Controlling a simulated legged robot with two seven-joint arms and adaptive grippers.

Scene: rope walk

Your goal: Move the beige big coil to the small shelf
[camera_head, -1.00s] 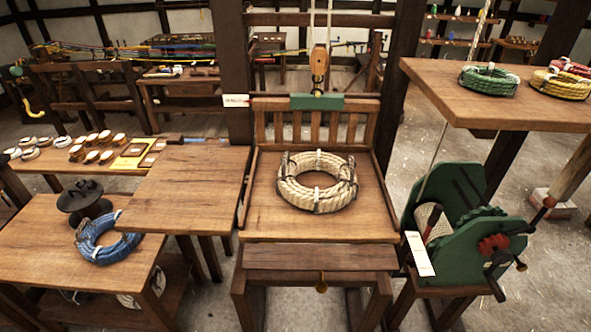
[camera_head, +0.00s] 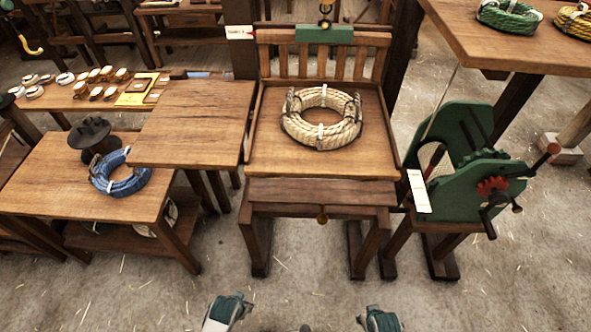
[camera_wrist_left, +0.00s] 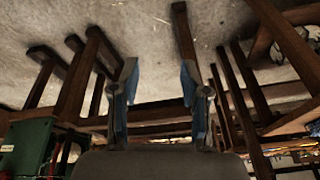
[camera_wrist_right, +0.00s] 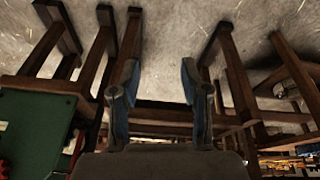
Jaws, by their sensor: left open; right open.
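The beige big coil (camera_head: 322,117) lies flat on the seat of a slatted-back wooden stand (camera_head: 285,155) in the head view. Light and dark ties bind it. A small bare wooden top (camera_head: 190,120) adjoins the stand on its left. I cannot tell which surface is the small shelf. My left gripper (camera_head: 228,312) and right gripper (camera_head: 380,320) are low at the bottom edge, in front of the stand and well apart from the coil. In the wrist views, the left fingers (camera_wrist_left: 157,75) and right fingers (camera_wrist_right: 158,75) are spread and empty.
A low table (camera_head: 70,185) at left holds a blue coil (camera_head: 120,180) beside a dark spool. A green crank machine (camera_head: 465,170) stands at right. A higher table (camera_head: 480,45) holds green and yellow coils. The floor in front is clear.

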